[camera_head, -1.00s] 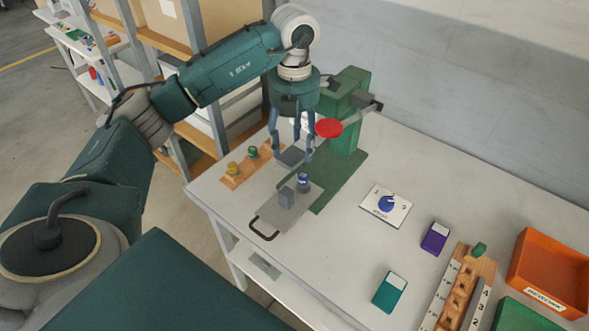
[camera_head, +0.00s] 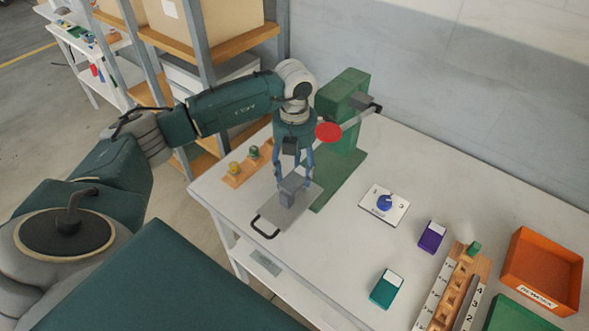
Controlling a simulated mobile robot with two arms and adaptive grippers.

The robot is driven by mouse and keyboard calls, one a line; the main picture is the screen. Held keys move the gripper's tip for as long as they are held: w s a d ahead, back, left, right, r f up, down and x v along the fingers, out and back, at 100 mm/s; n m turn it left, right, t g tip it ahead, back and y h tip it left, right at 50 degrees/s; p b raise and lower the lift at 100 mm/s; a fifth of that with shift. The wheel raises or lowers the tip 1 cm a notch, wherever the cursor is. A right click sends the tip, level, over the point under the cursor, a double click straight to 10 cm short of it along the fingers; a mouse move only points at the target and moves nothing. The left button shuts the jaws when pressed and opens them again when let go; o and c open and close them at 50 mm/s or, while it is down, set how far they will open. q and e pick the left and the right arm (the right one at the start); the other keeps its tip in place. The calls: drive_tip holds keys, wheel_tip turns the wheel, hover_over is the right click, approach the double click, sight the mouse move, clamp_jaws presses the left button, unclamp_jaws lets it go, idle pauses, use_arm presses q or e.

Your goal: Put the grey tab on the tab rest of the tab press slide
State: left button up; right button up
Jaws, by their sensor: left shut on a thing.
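My left gripper (camera_head: 293,182) points down over the tab press slide and is shut on the grey tab (camera_head: 291,182), a flat dark grey plate. The tab is above or on the grey block (camera_head: 288,198) standing on the slide; I cannot tell whether they touch. The slide (camera_head: 272,212) is a light grey plate with a black loop handle (camera_head: 265,228) at its front, pulled out from the green press (camera_head: 341,110). The blue post on the slide is hidden behind the tab and fingers. My right gripper is not in view.
The red disc (camera_head: 328,133) on the press lever is close right of my left gripper. A wooden holder (camera_head: 240,174) with yellow and green pieces stands left of the slide. A dial card (camera_head: 384,206), purple box (camera_head: 432,237), teal box (camera_head: 387,288) and orange bin (camera_head: 543,270) lie right.

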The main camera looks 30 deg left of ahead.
sight(294, 175)
use_arm(q)
drive_tip(key=o, duration=1)
drive_tip(key=shift+f, duration=0.1)
drive_tip(key=shift+r, duration=0.25)
drive_tip(key=shift+w+r, duration=0.1)
drive_tip(key=shift+r, duration=0.15)
wheel_tip(294, 175, up, 11)
drive_tip(key=b, duration=0.3)
drive_tip(key=shift+r+b, duration=0.15)
drive_tip(key=shift+b, duration=0.2)
